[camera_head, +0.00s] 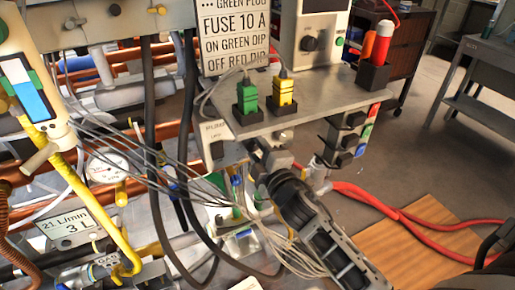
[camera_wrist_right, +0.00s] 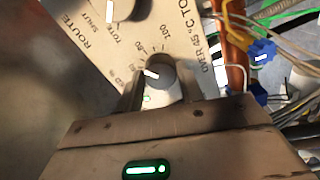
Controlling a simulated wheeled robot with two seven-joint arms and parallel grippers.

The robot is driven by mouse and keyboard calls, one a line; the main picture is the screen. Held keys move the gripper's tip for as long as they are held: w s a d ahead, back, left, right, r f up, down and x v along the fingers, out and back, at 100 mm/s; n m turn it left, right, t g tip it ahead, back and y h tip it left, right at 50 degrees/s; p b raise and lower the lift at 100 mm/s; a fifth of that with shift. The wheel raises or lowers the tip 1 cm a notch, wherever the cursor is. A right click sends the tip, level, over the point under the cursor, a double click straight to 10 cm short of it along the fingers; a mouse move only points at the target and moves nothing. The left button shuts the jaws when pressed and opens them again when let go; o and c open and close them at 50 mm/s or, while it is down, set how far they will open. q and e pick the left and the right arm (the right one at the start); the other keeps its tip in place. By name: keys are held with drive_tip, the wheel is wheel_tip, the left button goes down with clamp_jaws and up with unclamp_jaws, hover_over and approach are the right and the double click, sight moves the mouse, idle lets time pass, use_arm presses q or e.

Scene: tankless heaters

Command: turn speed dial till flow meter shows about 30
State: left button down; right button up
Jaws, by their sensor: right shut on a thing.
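In the right wrist view a grey round dial (camera_wrist_right: 160,76) with a white pointer line sits on a light panel. Numbers such as 80 and 100 are printed around it. My right gripper (camera_wrist_right: 168,88) has a finger on each side of this dial and is shut on it. In the head view the right gripper (camera_head: 274,160) reaches under the grey shelf, and the dial there is hidden. A flow meter plate (camera_head: 66,226) marked L/min is at the lower left; it shows "21." and a 3, and the rest is hard to read. My left gripper is not in view.
Thin wires and dark hoses run close to the right gripper's left. Red hoses (camera_head: 400,218) lie on the right. A round gauge (camera_head: 106,167) is at left.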

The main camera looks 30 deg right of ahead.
drive_tip(key=shift+m, duration=0.9)
drive_tip(key=o, duration=1)
drive_tip(key=s+b, duration=0.1)
drive_tip(key=s, duration=1.5)
drive_tip(key=shift+a, duration=0.4)
